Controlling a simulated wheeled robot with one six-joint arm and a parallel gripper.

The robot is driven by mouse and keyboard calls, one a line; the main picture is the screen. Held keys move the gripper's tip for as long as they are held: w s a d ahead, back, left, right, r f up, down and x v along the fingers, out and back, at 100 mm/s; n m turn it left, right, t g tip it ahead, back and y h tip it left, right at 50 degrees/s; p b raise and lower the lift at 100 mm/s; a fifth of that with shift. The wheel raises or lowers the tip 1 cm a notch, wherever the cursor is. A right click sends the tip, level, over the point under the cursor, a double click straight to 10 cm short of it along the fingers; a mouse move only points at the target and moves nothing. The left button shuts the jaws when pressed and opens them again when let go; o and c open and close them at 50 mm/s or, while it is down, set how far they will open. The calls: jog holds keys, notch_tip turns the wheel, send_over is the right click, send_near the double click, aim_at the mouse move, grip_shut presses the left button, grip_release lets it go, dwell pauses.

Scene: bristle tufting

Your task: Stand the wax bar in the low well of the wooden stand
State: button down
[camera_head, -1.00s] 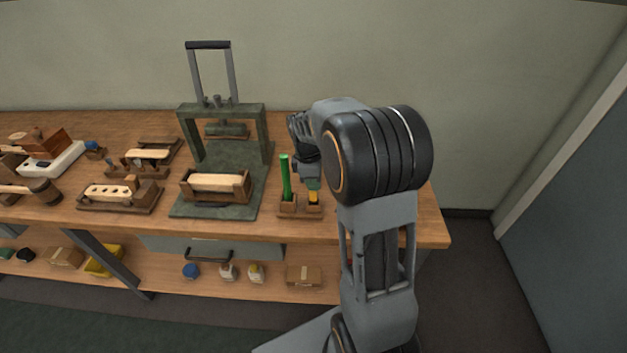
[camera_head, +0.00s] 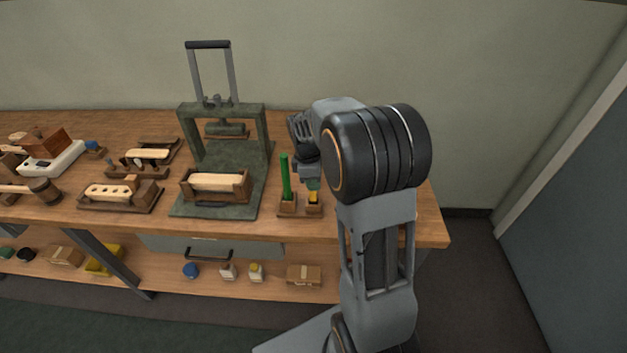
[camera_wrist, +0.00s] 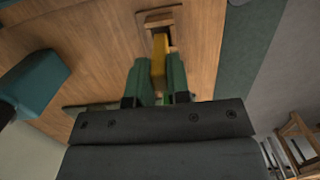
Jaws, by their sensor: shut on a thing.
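The wooden stand (camera_head: 288,212) is near the bench's front edge, beside the press. A tall green rod (camera_head: 286,176) stands upright in its left part. The yellow wax bar (camera_head: 313,197) is over or in the stand's right part. My gripper (camera_head: 313,186) is shut on the bar from above. In the wrist view, the bar (camera_wrist: 159,50) is between the green fingers of my gripper (camera_wrist: 158,72), with its far end at the stand (camera_wrist: 158,13). I cannot tell whether the bar touches the well floor.
The dark green press (camera_head: 240,175) stands left of the wooden stand, with a wooden block in a holder (camera_head: 215,187) at its front. Wooden trays and tools fill the bench's left side. The bench (camera_head: 425,225) is clear at the right front.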

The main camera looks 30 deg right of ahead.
aim_at(315, 200)
jog(key=shift+f, duration=0.15)
jog(key=shift+f+b, duration=0.7)
jog(key=shift+f, duration=0.6)
jog(key=shift+f, duration=0.35)
jog(key=c, duration=0.6)
grip_release()
jog(key=shift+r, duration=0.15)
jog(key=shift+r+p, duration=2.95)
jog(key=shift+r, duration=0.5)
